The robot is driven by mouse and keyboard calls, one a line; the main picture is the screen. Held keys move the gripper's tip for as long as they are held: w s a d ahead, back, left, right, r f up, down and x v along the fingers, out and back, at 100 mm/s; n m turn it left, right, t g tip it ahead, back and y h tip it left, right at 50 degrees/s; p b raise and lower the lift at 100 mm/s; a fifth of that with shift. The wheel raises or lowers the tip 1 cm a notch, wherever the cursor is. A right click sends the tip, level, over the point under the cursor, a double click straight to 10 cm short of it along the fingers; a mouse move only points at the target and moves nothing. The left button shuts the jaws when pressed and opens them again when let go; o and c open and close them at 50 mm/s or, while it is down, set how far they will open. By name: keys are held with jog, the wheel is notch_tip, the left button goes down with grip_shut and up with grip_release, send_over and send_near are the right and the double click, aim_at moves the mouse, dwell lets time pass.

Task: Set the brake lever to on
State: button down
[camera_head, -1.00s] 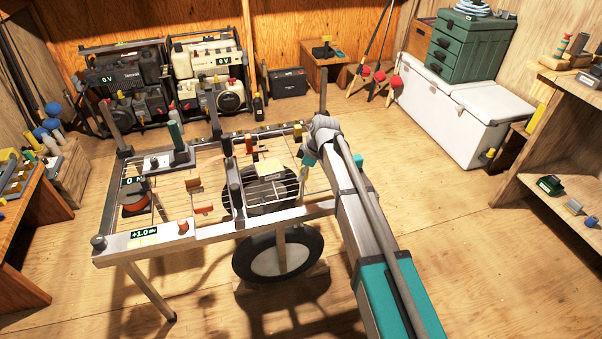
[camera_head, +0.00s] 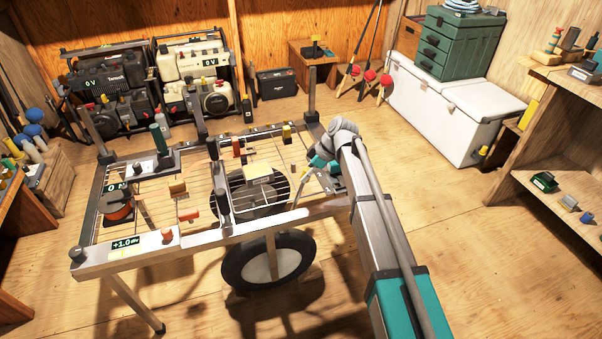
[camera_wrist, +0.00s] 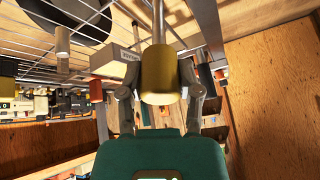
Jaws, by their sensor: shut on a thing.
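The brake lever appears to be a metal rod (camera_wrist: 158,22) ending in a yellow cylindrical grip (camera_wrist: 160,75), seen up close in the wrist view. My gripper (camera_wrist: 160,88) has one finger on each side of that yellow grip and is shut on it. In the head view my gripper (camera_head: 322,176) is at the right side of the wheeled wire-rack cart (camera_head: 190,241), where the lever is mostly hidden or too small to make out. I cannot read an on or off mark.
A pale labelled box (camera_head: 263,174) sits on the rack left of my gripper; it also shows in the wrist view (camera_wrist: 112,64). Upright posts (camera_head: 312,88) rise from the cart, and a black wheel (camera_head: 237,276) is below. Floor to the right is open, before a white chest (camera_head: 445,112).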

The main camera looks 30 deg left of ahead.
jog(key=shift+w, duration=0.35)
jog(key=shift+c, duration=1.7)
grip_release()
jog(key=shift+f, duration=0.1)
jog(key=shift+o, duration=0.3)
jog(key=shift+s, duration=0.15)
jog(key=shift+a, duration=0.1)
jog(key=shift+s, duration=0.1)
